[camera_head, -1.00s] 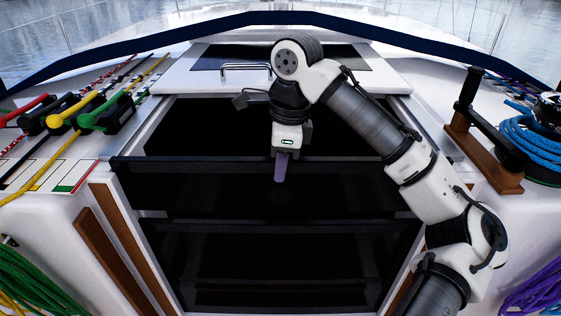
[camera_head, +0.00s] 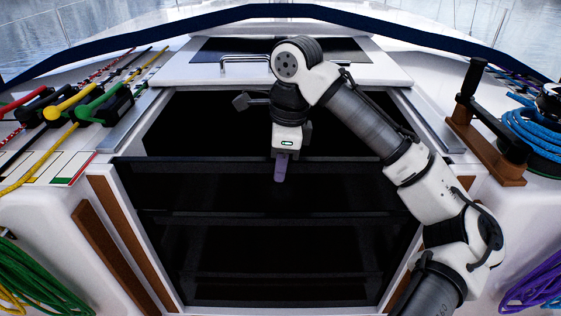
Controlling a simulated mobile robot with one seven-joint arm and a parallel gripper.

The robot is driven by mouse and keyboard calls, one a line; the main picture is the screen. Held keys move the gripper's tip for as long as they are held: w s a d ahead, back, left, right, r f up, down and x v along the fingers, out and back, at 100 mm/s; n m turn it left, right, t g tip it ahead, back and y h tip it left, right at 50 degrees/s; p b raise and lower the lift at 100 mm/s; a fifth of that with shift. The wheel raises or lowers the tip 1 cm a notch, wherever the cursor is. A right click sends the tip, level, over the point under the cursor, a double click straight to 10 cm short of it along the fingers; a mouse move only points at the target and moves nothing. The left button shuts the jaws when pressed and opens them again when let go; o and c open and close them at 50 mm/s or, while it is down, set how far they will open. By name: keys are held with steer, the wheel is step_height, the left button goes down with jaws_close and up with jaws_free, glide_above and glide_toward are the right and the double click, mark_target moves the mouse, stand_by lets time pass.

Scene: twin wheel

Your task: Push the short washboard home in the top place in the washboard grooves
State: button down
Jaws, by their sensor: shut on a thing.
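The short washboard (camera_head: 215,185) is a dark, see-through panel lying crosswise over the companionway opening, its long top edge roughly level. My gripper (camera_head: 282,168) points down at the middle of that top edge and is shut on the board, with one purple finger showing in front of it. The other finger is hidden behind the board. The washboard grooves run down the two sides of the opening, and the left side (camera_head: 133,235) shows beside brown wood strips. Another dark panel (camera_head: 270,250) fills the opening below. Whether the short washboard touches it cannot be told.
The white sliding hatch (camera_head: 185,68) with a metal handle (camera_head: 245,60) lies behind my gripper. Rope clutches with coloured levers (camera_head: 75,105) are at left. A winch handle (camera_head: 468,90) and blue rope (camera_head: 528,135) are at right. Green rope (camera_head: 35,275) hangs lower left.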

steer(key=shift+f+b, duration=0.4)
steer(key=shift+f, duration=0.45)
steer(key=c, duration=1.3)
jaws_free()
steer(key=shift+o, duration=0.2)
step_height(320, 180, up, 14)
steer(key=d, duration=0.1)
steer(key=shift+d+f, duration=0.15)
steer(key=shift+d, duration=0.2)
